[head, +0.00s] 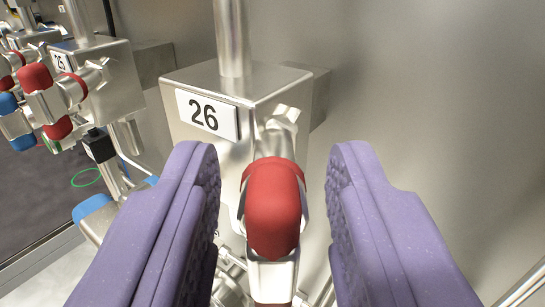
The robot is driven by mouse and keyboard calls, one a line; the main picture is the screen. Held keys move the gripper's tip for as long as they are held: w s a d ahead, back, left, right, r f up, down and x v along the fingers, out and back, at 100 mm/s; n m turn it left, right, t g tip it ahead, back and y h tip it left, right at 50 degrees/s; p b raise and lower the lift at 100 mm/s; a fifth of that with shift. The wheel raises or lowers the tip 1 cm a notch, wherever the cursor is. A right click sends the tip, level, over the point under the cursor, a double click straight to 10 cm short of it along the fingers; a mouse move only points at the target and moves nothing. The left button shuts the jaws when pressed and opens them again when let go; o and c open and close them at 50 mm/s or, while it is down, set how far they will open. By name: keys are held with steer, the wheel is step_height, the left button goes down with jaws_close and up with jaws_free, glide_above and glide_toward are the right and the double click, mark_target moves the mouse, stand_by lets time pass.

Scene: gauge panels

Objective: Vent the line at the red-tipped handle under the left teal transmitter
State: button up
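A red-tipped handle (272,212) sits in the middle of the head view, on the front of a metal valve block (262,88) labelled 26. My gripper (274,190) is open, with one purple finger on each side of the red tip. A clear gap shows between the tip and each finger, wider on the right. I cannot tell how far the fingertips are from the handle in depth. No teal transmitter shows in this view.
A similar block (112,75) labelled 25 stands at the left, with red and blue handle tips (36,78) on it. Tubes and fittings run below both blocks. A plain metal panel (430,90) fills the right side.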

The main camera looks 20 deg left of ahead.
steer(key=shift+c, duration=0.4)
jaws_close()
steer(key=n+b, duration=0.1)
steer(key=n, duration=0.1)
steer(key=n+b, duration=0.1)
steer(key=b, duration=0.1)
steer(key=shift+s+a+f+n, duration=0.1)
steer(key=shift+f+n, duration=0.05)
steer(key=shift+n, duration=0.25)
steer(key=n+b, duration=0.4)
steer(key=n, duration=0.1)
steer(key=shift+a+f, duration=0.1)
steer(key=n+b, duration=0.3)
steer(key=n, duration=0.2)
steer(key=shift+f, duration=0.1)
steer(key=shift+n+b, duration=1.05)
steer(key=shift+n, duration=1.05)
